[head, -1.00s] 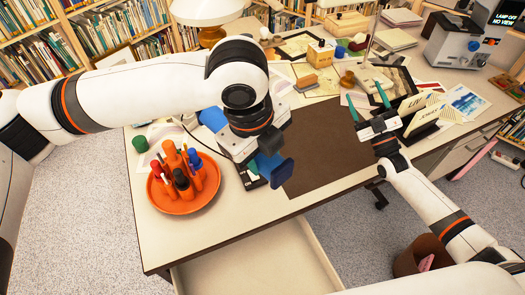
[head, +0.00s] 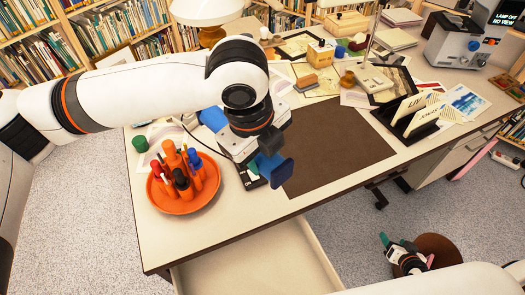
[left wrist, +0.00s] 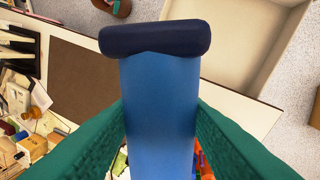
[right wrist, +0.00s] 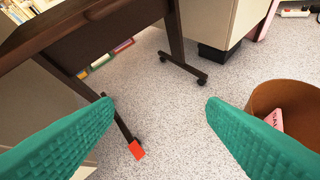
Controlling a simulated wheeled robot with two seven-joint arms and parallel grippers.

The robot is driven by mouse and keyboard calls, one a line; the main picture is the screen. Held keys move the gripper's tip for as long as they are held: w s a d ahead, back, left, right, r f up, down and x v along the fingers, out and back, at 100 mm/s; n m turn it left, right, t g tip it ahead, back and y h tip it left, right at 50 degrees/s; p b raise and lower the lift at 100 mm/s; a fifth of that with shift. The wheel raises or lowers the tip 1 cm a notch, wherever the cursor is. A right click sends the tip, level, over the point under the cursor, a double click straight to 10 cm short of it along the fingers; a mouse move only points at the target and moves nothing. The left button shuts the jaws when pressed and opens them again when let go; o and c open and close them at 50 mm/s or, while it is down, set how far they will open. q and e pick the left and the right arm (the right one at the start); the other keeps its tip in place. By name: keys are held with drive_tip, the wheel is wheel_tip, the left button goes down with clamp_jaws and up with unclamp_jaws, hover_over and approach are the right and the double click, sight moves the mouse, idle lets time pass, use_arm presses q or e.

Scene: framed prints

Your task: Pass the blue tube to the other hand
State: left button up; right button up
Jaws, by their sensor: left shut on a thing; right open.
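The blue tube (head: 272,168) is held in my left gripper (head: 256,166) above the desk's front edge, to the right of the orange tray. In the left wrist view the tube (left wrist: 158,105) with its dark blue end cap (left wrist: 155,38) stands between the green fingers, which are shut on it. My right gripper (head: 394,243) is low beside the desk, over the floor near the brown bin. In the right wrist view its green fingers (right wrist: 160,115) are wide apart with nothing between them. The right gripper is well away from the tube.
An orange tray (head: 158,197) with several coloured tubes stands at the desk's left. A brown mat (head: 335,150) lies clear in the middle. An open drawer (head: 262,262) juts out in front. The brown bin (right wrist: 268,98) and desk legs (right wrist: 174,50) are near my right gripper.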

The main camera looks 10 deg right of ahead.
drive_tip(key=s+a+f+n+g+y, duration=0.1)
drive_tip(key=s+a+f+n+g, duration=0.15)
drive_tip(key=s+a+f, duration=0.65)
drive_tip(key=s+a+f+n+g+y, duration=0.15)
drive_tip(key=s+a+f+g, duration=0.35)
drive_tip(key=s, duration=0.5)
drive_tip(key=s+a+f+n+g, duration=0.1)
drive_tip(key=s+a+f+n, duration=0.2)
drive_tip(key=a, duration=0.9)
drive_tip(key=shift+f+n, duration=0.7)
drive_tip(key=shift+n, duration=0.5)
drive_tip(key=shift+s+g, duration=0.1)
drive_tip(key=shift+g, duration=0.15)
